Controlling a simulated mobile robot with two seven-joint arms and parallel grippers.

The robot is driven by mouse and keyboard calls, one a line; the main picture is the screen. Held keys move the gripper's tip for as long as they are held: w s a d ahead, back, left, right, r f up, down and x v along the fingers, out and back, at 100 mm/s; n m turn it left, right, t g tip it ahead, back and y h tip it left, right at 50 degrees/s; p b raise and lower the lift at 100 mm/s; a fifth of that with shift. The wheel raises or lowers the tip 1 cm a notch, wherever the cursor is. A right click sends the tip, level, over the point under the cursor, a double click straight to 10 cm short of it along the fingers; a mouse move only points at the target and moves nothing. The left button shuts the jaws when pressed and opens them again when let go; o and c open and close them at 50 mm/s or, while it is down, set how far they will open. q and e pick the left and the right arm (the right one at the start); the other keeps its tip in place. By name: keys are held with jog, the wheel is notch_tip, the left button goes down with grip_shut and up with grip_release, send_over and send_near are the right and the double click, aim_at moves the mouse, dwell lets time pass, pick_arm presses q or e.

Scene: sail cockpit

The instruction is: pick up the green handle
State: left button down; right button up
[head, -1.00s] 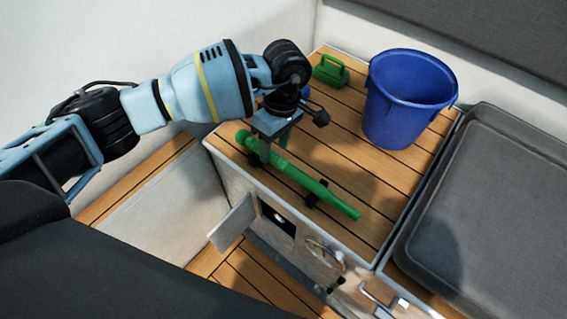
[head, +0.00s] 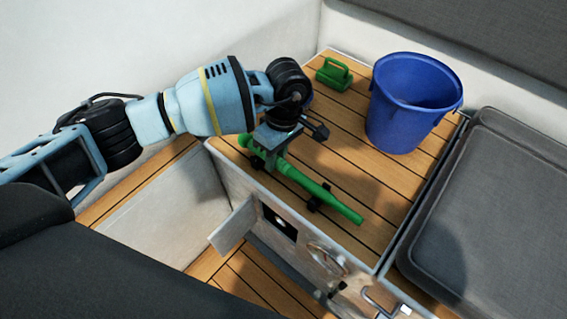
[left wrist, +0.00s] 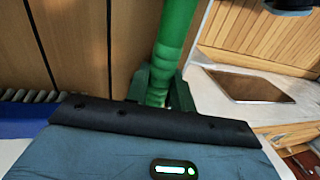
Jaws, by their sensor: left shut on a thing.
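The green handle (head: 318,191) is a long green rod lying slantwise on the slatted wooden top, with small black supports beside it. My left gripper (head: 271,160) comes down from above and is shut on the green handle near its far-left end. In the left wrist view the handle (left wrist: 176,42) runs up from between the green fingers (left wrist: 160,88). The gripper hides part of the rod. I cannot tell any clear gap between the handle and its supports. My right gripper is not in view.
An open flap (head: 233,228) sticks out from the white front panel. A blue bristled thing (left wrist: 40,110) shows in the wrist view.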

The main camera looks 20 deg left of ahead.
pick_arm(q)
jog(key=shift+r, duration=0.15)
jog(key=shift+r, duration=0.65)
notch_tip(320, 180, up, 2)
jog(key=shift+r+p, duration=0.25)
jog(key=shift+p, duration=0.25)
jog(key=s+d+p, duration=0.2)
jog(key=s+d, duration=0.5)
jog(key=s, duration=0.7)
jog(key=shift+s+d+r, duration=0.15)
jog(key=shift+d+r, duration=0.05)
jog(key=shift+r, duration=0.25)
jog(key=shift+a, duration=0.1)
